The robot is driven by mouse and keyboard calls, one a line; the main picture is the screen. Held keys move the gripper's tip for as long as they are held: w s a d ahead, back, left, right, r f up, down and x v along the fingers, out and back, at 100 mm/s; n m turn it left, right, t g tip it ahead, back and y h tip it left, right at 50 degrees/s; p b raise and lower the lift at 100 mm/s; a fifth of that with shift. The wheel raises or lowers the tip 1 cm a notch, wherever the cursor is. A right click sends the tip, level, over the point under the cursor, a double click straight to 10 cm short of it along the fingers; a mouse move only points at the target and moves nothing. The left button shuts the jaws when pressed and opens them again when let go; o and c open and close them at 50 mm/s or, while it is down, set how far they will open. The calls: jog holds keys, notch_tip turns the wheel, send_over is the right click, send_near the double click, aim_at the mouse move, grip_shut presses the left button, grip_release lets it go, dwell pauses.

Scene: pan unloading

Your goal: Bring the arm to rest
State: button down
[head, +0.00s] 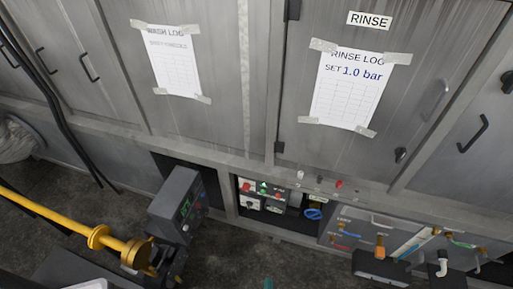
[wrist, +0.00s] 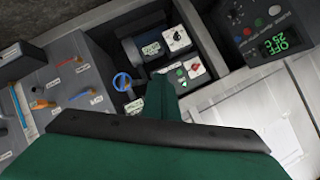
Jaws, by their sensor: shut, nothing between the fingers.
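My gripper (wrist: 162,84) shows green in the wrist view, its fingers together with nothing between them. It points toward the low recess of controls (wrist: 184,74). In the head view only a small green tip of my gripper (head: 268,284) shows at the bottom edge, in front of the recess. It appears apart from everything around it. The rest of my arm is hidden in the head view.
Grey cabinets fill the back, with a rinse log sheet (head: 350,92) and a wash log sheet (head: 172,62). A display box (head: 180,205) stands left of the recess. A yellow pipe (head: 50,213) crosses the lower left. A pipe panel (head: 400,237) is right. Floor lies between.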

jog(key=s+a+r+n+t, duration=0.1)
jog(key=s+r, duration=0.3)
jog(key=r, duration=0.4)
jog(key=s+a+r+n+t, duration=0.1)
jog(key=s+r+n, duration=0.3)
jog(key=r, duration=0.4)
jog(key=s+a+r+n+t, duration=0.1)
jog(key=s+a+r+n, duration=0.1)
jog(key=s+r, duration=0.3)
notch_tip(320, 180, up, 4)
jog(key=shift+a+f+n, duration=0.2)
jog(key=shift+a+n, duration=0.05)
jog(key=shift+n, duration=0.25)
